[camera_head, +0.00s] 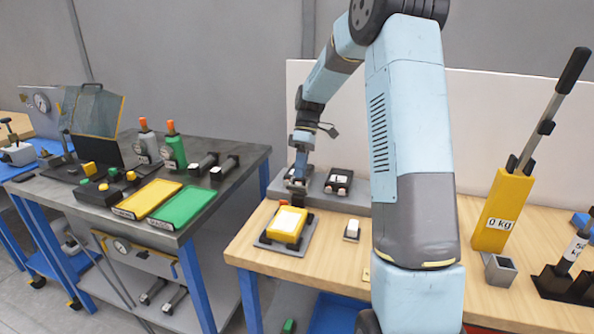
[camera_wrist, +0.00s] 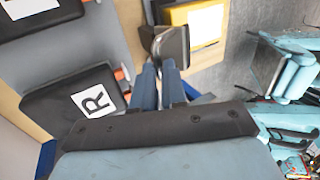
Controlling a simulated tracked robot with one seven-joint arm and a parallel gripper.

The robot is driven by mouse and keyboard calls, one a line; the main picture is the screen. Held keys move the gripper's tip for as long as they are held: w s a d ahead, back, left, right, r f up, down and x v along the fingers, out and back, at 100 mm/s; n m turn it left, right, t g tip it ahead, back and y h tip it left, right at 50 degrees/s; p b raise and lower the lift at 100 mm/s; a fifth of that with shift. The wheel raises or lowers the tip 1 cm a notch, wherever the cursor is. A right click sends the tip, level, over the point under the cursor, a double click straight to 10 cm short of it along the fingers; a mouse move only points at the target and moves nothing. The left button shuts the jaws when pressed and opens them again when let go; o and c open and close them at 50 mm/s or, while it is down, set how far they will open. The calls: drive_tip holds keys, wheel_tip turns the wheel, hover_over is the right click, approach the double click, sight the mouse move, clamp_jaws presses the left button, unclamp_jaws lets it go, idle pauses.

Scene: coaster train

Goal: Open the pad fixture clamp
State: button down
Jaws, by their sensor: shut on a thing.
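The pad fixture (camera_head: 284,227) is a yellow block with a white top on a dark base plate, at the left end of the wooden bench. It shows partly at the top of the wrist view (camera_wrist: 207,17). My gripper (camera_head: 298,188) points down at the fixture's back edge. In the wrist view its blue fingers (camera_wrist: 161,72) are shut on a dark grey, rounded piece, which looks like the clamp handle (camera_wrist: 171,44), beside the yellow block. The fingers partly hide this piece, and I cannot tell the clamp's exact position.
A black box (camera_head: 338,181) with a white label stands on a grey ledge behind. A box marked R (camera_wrist: 88,103) is close to my fingers. A small white-topped block (camera_head: 352,229) sits right of the fixture. A yellow lever stand (camera_head: 497,214) is farther right.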

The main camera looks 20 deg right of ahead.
drive_tip(key=shift+w+d+f+g+y, duration=0.3)
drive_tip(key=shift+w+g+y, duration=0.15)
drive_tip(key=shift+g, duration=0.15)
drive_tip(key=shift+w+d+f+g+y, duration=0.2)
drive_tip(key=shift+w+f+g+y, duration=0.1)
drive_tip(key=shift+g+y, duration=0.25)
drive_tip(key=c, duration=1.2)
unclamp_jaws()
